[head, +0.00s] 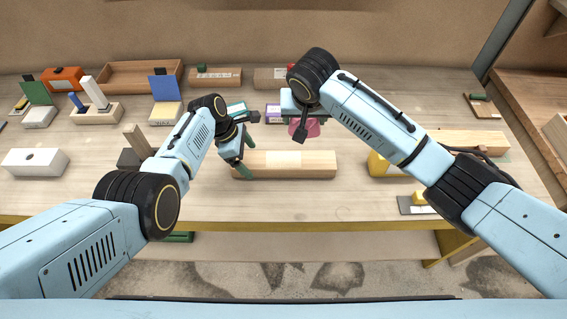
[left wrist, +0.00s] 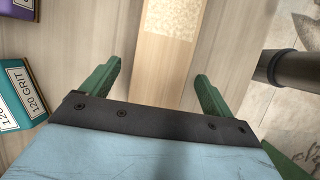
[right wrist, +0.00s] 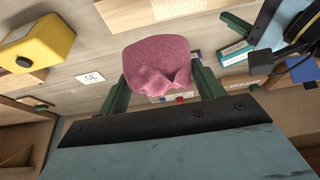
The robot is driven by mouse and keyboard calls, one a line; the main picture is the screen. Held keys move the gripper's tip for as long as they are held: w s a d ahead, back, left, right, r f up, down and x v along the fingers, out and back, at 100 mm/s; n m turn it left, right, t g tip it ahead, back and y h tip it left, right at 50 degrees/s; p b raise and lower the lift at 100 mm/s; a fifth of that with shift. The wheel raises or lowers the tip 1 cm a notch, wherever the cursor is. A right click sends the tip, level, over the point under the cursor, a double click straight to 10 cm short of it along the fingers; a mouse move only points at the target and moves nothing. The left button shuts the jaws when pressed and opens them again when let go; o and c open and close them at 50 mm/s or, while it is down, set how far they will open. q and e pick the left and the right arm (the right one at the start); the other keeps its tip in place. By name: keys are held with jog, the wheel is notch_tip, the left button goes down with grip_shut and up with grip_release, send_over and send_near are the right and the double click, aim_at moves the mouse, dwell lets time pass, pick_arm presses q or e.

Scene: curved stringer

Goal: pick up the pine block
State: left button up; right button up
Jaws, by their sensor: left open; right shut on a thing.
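The pine block (head: 290,164) is a long pale wooden bar lying flat near the table's front edge. In the left wrist view the pine block (left wrist: 162,73) runs between the fingers and has a speckled pale patch on top. My left gripper (head: 247,148) is open over the block's left end, one finger on each side; contact cannot be told. My left gripper (left wrist: 154,85) shows empty apart from the block between its fingers.
A yellow block (head: 378,165) stands right of the pine block. A white box (head: 35,161) and a dark block with an upright stick (head: 136,140) are at left. Sandpaper boxes (left wrist: 22,90) lie behind the block. A wooden tray (head: 130,76) is at the back.

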pick_arm(q)
jog(key=shift+x, duration=1.25)
jog(key=c, duration=1.4)
